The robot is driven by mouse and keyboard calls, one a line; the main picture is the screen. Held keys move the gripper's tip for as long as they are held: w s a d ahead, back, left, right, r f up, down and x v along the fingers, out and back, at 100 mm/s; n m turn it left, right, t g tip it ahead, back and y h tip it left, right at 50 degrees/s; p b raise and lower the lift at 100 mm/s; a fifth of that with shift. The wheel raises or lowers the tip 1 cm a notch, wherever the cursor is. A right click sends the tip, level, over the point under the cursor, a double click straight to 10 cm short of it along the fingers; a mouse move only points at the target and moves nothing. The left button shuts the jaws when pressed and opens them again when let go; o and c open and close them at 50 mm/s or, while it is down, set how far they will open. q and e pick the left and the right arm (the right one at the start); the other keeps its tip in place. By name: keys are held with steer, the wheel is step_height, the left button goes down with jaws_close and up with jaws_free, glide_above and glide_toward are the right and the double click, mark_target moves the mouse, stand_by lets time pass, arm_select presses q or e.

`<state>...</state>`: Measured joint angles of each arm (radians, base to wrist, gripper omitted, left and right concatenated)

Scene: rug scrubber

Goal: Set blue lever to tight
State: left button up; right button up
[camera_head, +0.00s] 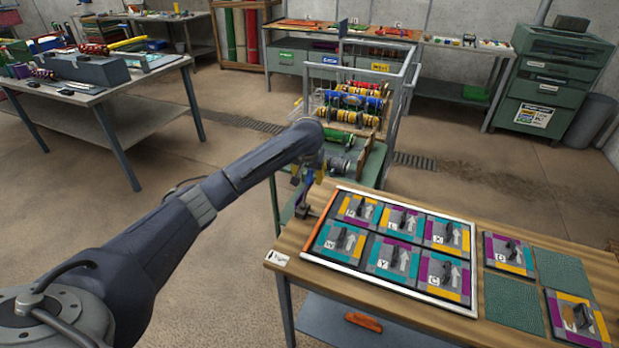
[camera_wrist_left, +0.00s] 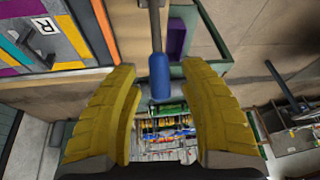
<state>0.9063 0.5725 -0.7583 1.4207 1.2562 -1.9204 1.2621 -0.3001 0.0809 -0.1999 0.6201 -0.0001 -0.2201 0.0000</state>
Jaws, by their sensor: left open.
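The blue lever (camera_wrist_left: 160,78) shows in the left wrist view as a blue grip on a thin grey rod. The rod comes in from the top edge. My left gripper (camera_wrist_left: 158,70) is open, with its two yellow fingers on either side of the blue grip in the picture. I see no finger touching the grip. In the head view my left gripper (camera_head: 308,186) points down beside the left edge of the tile table, in front of the roller machine (camera_head: 372,160). The lever cannot be clearly made out there. My right gripper is not in view.
The wooden table (camera_head: 290,240) holds a framed board (camera_head: 380,274) of lettered tiles, with loose tiles (camera_head: 512,304) to its right. A purple block (camera_wrist_left: 176,38) sits beside the lever rod. A grey workbench (camera_head: 100,95) stands at left. Open floor (camera_head: 235,185) lies between.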

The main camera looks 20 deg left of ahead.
arm_select(q)
steer(key=shift+w+a+f, duration=0.1)
steer(key=shift+w+f, duration=0.15)
steer(key=shift+f, duration=0.4)
steer(key=shift+o, duration=0.4)
jaws_close()
